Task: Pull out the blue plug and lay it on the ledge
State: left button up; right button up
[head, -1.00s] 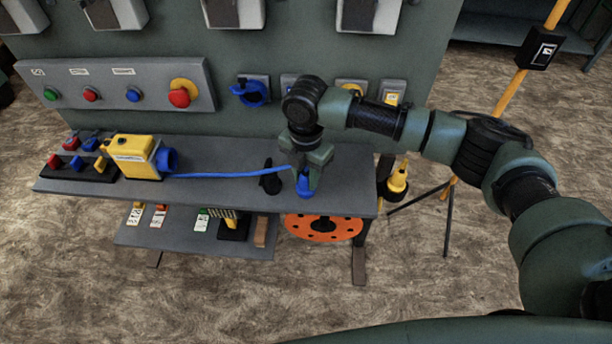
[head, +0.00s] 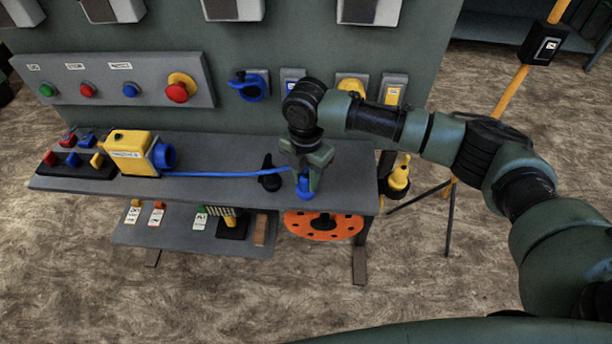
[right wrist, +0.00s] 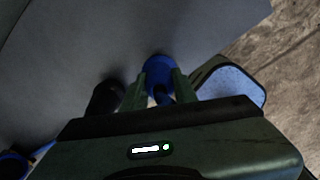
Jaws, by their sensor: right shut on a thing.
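The blue plug (head: 304,190) is in my right gripper (head: 307,178), low over the right part of the grey ledge (head: 220,186). In the right wrist view the plug (right wrist: 160,72) shows between the two fingers of the gripper (right wrist: 160,84), which are shut on it. I cannot tell whether the plug touches the ledge. A blue cable (head: 225,174) runs left from it toward the yellow box with a blue round socket (head: 130,153) on the ledge. My left gripper is not in view.
A black upright piece (head: 269,174) stands on the ledge just left of my right gripper. Colored padlock-like pieces (head: 75,158) sit at the ledge's left end. A button panel (head: 120,88) is on the wall behind. An orange disc (head: 322,226) is below the ledge.

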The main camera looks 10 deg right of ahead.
jog(key=shift+f, duration=0.2)
jog(key=o, duration=1.1)
jog(key=shift+o, duration=0.2)
